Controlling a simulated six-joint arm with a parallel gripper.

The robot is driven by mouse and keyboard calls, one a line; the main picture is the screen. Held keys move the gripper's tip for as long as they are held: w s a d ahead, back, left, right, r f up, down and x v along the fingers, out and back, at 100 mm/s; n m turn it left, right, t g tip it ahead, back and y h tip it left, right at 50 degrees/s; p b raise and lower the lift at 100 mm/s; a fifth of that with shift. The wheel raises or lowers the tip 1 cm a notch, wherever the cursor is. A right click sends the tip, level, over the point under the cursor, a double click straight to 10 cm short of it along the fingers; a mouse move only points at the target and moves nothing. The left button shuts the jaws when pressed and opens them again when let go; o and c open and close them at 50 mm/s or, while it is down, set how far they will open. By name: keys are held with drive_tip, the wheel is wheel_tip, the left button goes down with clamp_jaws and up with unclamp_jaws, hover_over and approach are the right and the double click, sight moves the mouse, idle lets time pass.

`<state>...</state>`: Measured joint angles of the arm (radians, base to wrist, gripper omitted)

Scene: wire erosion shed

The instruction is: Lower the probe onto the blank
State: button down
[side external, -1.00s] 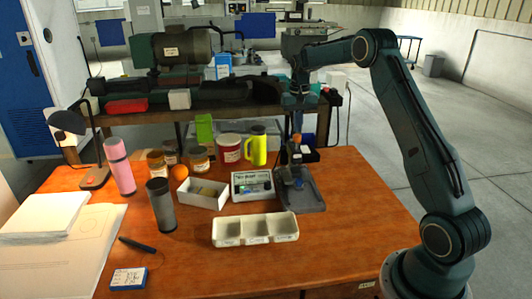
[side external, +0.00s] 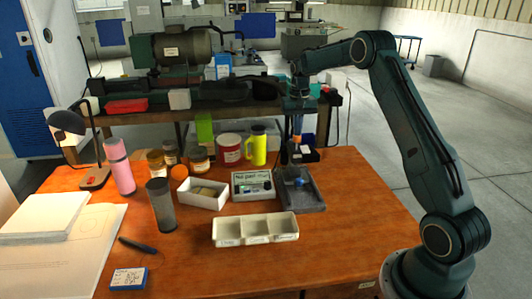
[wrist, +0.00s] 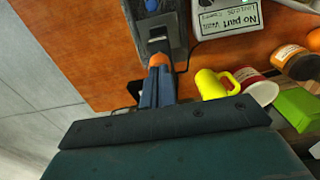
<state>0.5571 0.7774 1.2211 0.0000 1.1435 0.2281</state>
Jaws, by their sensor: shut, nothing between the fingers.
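The dark grey fixture (side external: 312,203) stands at the right of the table with a blue knob (side external: 298,182) on it. In the wrist view the fixture (wrist: 173,12) shows the blue knob (wrist: 151,5) and a small pale piece (wrist: 158,39), perhaps the blank. My gripper (side external: 297,133) is shut above the fixture's far end. In the wrist view my gripper (wrist: 160,68) has an orange piece (wrist: 160,60) at its fingertips, near the fixture's dark end. I cannot tell whether they touch it. The probe is not clearly distinguishable.
A readout box (side external: 252,187) left of the fixture reads "No part". A white compartment tray (side external: 255,240) lies in front. A yellow mug (side external: 258,148) and a red-and-white tub (side external: 229,150) stand behind. A white box (side external: 203,205) is farther left. The front right table is clear.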

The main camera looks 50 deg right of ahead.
drive_tip(key=shift+f, duration=0.35)
drive_tip(key=shift+r, duration=3.55)
drive_tip(key=shift+a+r, duration=0.1)
drive_tip(key=shift+a+r, duration=0.2)
drive_tip(key=s+a+r+n+t, duration=0.1)
drive_tip(key=s+a+r, duration=0.3)
drive_tip(key=a, duration=0.2)
drive_tip(key=s+a+r+n+t, duration=0.1)
drive_tip(key=s+a+r+n, duration=0.1)
drive_tip(key=s+a+r, duration=0.3)
drive_tip(key=s+a+r+n, duration=0.1)
drive_tip(key=s+a+r, duration=0.15)
drive_tip(key=a, duration=0.55)
drive_tip(key=s+a+f+n+t, duration=0.1)
drive_tip(key=s+a+f+n, duration=0.1)
drive_tip(key=s+a, duration=0.3)
drive_tip(key=s+a+f+n+t, duration=0.1)
drive_tip(key=s+a, duration=0.4)
drive_tip(key=s, duration=0.9)
drive_tip(key=shift+s+a+f+n+t, duration=0.25)
drive_tip(key=shift+a+f+n+t, duration=0.15)
drive_tip(key=shift+n+t, duration=0.5)
